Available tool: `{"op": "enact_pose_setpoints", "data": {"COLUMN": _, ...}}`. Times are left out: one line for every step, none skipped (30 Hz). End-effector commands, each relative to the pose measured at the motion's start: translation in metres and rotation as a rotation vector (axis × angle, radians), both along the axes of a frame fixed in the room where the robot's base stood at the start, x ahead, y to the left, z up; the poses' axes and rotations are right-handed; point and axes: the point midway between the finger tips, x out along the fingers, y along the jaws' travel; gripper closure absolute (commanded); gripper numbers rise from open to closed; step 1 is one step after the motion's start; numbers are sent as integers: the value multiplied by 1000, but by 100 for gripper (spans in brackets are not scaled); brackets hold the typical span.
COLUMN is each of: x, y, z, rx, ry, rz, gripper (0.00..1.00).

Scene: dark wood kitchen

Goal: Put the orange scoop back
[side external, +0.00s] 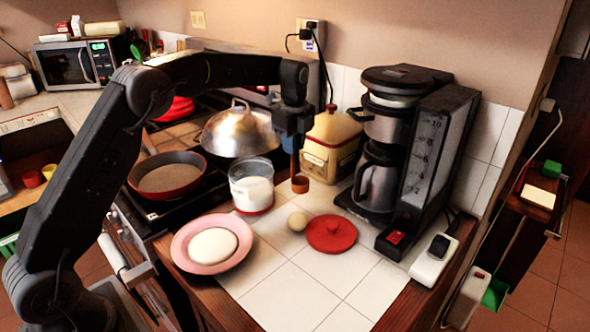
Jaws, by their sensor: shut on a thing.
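My gripper (294,138) is shut on the upright handle of the orange scoop (300,184). The scoop hangs below the jaws with its small brown-orange cup at the bottom. The cup is right of a clear jar (238,187) of white contents, apart from it in the picture. It appears in front of the lower part of a cream and yellow canister (331,146). I cannot tell the exact height of the cup above the counter. A round red lid (331,232) with a knob lies on the tiles in front.
A pink plate (183,258) holds a white round mass. A coffee maker (377,185) stands right, a pan (166,178) and a domed metal lid (238,132) left. The front white tiles (290,290) are clear.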

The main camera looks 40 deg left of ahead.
Motion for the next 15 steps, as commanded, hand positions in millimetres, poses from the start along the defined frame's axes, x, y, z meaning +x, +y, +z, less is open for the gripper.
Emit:
{"op": "enact_pose_setpoints", "data": {"x": 0, "y": 0, "z": -6, "rx": 0, "ry": 1, "rz": 0, "gripper": 100}}
{"op": "enact_pose_setpoints", "data": {"x": 0, "y": 0, "z": -8, "rx": 0, "ry": 0, "rz": 0, "gripper": 100}}
{"op": "enact_pose_setpoints", "data": {"x": 0, "y": 0, "z": -11, "rx": 0, "ry": 0, "rz": 0, "gripper": 100}}
{"op": "enact_pose_setpoints", "data": {"x": 0, "y": 0, "z": -13, "rx": 0, "ry": 0, "rz": 0, "gripper": 100}}
{"op": "enact_pose_setpoints", "data": {"x": 0, "y": 0, "z": -15, "rx": 0, "ry": 0, "rz": 0, "gripper": 100}}
{"op": "enact_pose_setpoints", "data": {"x": 0, "y": 0, "z": -18, "rx": 0, "ry": 0, "rz": 0, "gripper": 100}}
{"op": "enact_pose_setpoints", "data": {"x": 0, "y": 0, "z": -21, "rx": 0, "ry": 1, "rz": 0, "gripper": 100}}
{"op": "enact_pose_setpoints", "data": {"x": 0, "y": 0, "z": -25, "rx": 0, "ry": 2, "rz": 0, "gripper": 100}}
{"op": "enact_pose_setpoints", "data": {"x": 0, "y": 0, "z": -31, "rx": 0, "ry": 2, "rz": 0, "gripper": 100}}
{"op": "enact_pose_setpoints", "data": {"x": 0, "y": 0, "z": -36, "rx": 0, "ry": 3, "rz": 0, "gripper": 100}}
{"op": "enact_pose_setpoints", "data": {"x": 0, "y": 0, "z": -40, "rx": 0, "ry": 3, "rz": 0, "gripper": 100}}
{"op": "enact_pose_setpoints", "data": {"x": 0, "y": 0, "z": -45, "rx": 0, "ry": 1, "rz": 0, "gripper": 100}}
{"op": "enact_pose_setpoints", "data": {"x": 0, "y": 0, "z": -48, "rx": 0, "ry": 1, "rz": 0, "gripper": 100}}
{"op": "enact_pose_setpoints", "data": {"x": 0, "y": 0, "z": -49, "rx": 0, "ry": 0, "rz": 0, "gripper": 100}}
{"op": "enact_pose_setpoints", "data": {"x": 0, "y": 0, "z": -50, "rx": 0, "ry": -1, "rz": 0, "gripper": 100}}
